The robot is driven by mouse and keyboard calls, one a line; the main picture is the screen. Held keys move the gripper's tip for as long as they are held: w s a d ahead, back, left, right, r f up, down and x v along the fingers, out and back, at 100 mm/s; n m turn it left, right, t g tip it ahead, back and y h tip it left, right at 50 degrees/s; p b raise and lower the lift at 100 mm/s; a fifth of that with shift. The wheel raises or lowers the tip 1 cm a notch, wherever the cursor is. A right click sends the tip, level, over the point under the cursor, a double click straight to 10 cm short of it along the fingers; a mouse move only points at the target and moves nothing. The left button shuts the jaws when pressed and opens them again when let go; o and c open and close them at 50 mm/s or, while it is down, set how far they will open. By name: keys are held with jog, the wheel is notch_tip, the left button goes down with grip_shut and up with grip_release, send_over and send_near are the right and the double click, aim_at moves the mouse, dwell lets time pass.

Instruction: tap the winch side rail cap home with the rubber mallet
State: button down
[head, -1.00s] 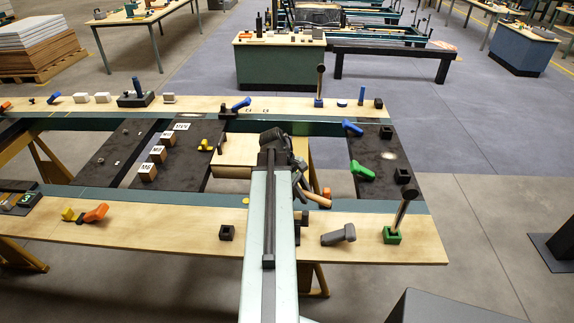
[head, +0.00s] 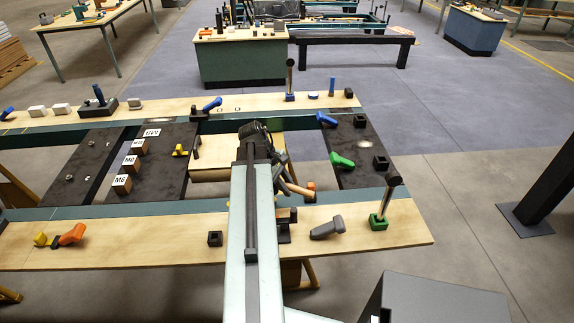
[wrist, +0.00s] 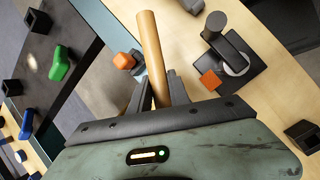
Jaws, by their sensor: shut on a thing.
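My gripper (wrist: 160,92) is shut on a pale wooden handle (wrist: 152,48), which I take to be the rubber mallet's. In the head view the handle (head: 298,189) slants beside my arm over the bench; I cannot make out the mallet's head. In the wrist view a black plate (wrist: 250,72) lies on the pale wood, with a dark grey lever-like part (wrist: 222,42) and a small orange block (wrist: 209,80) on it. I cannot tell which part is the winch side rail cap.
Another orange block (wrist: 124,60) is left of the handle. A green handle (head: 342,161), a blue handle (head: 327,119) and a grey handle (head: 327,229) lie nearby. A rod stands in a green socket (head: 379,222). A dark square socket (head: 215,238) sits left of my arm.

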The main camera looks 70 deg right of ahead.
jog(key=r+p, duration=0.2)
jog(key=r, duration=0.1)
jog(key=r+p, duration=0.3)
jog(key=d+r+p, duration=0.1)
jog(key=r+p, duration=0.1)
jog(key=r, duration=0.1)
jog(key=shift+w+p, duration=0.15)
jog(key=shift+p, duration=0.15)
notch_tip(320, 180, down, 5)
jog(key=b, duration=0.5)
jog(key=shift+f, duration=0.15)
notch_tip(320, 180, down, 10)
jog(key=b, duration=1)
jog(key=shift+f+b, duration=0.25)
jog(key=shift+b, duration=0.15)
jog(key=shift+r+p, duration=0.65)
jog(key=shift+p, duration=0.05)
notch_tip(320, 180, up, 4)
jog(key=p, duration=0.4)
jog(key=shift+r, duration=0.15)
jog(key=shift+g, duration=0.6)
notch_tip(320, 180, up, 10)
jog(key=p, duration=0.9)
jog(key=shift+f, duration=0.25)
notch_tip(320, 180, down, 5)
jog(key=b, duration=0.5)
